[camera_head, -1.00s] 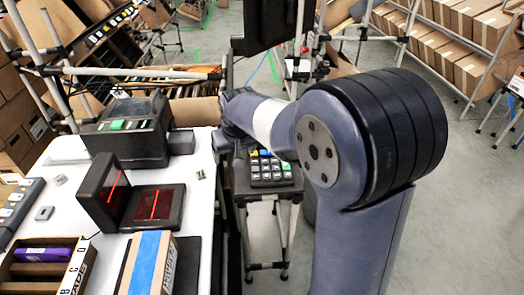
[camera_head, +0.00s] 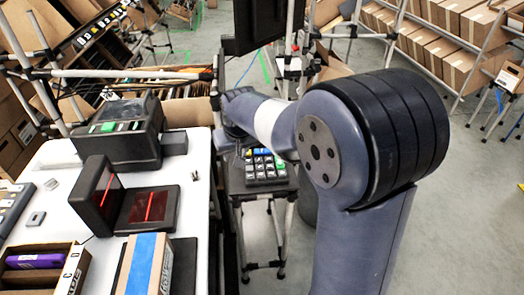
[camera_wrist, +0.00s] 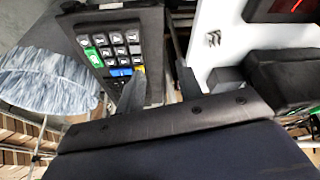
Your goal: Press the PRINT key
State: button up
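A dark keypad (camera_head: 265,166) with light, blue, yellow and green keys lies on a small dark stand (camera_head: 236,183) right of the white table. It also shows in the wrist view (camera_wrist: 118,48). A dark boxy device (camera_head: 118,135) with a green key (camera_head: 107,127) and a small screen stands on the table's far part. I cannot read which key says PRINT. My gripper (camera_wrist: 160,84) has its two fingers apart with nothing between them. In the wrist view the left finger overlaps the keypad's edge near the blue and yellow keys. The head view hides the gripper behind my arm.
The white table (camera_head: 190,205) holds a scanner with red lines (camera_head: 147,207), a taped carton (camera_head: 147,265) and a wooden tray (camera_head: 70,270) with a purple item. A dark monitor (camera_head: 259,22) stands behind the keypad. Racks of cartons stand at the back right. Open floor lies right.

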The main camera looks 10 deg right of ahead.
grip_shut()
dwell(1.0)
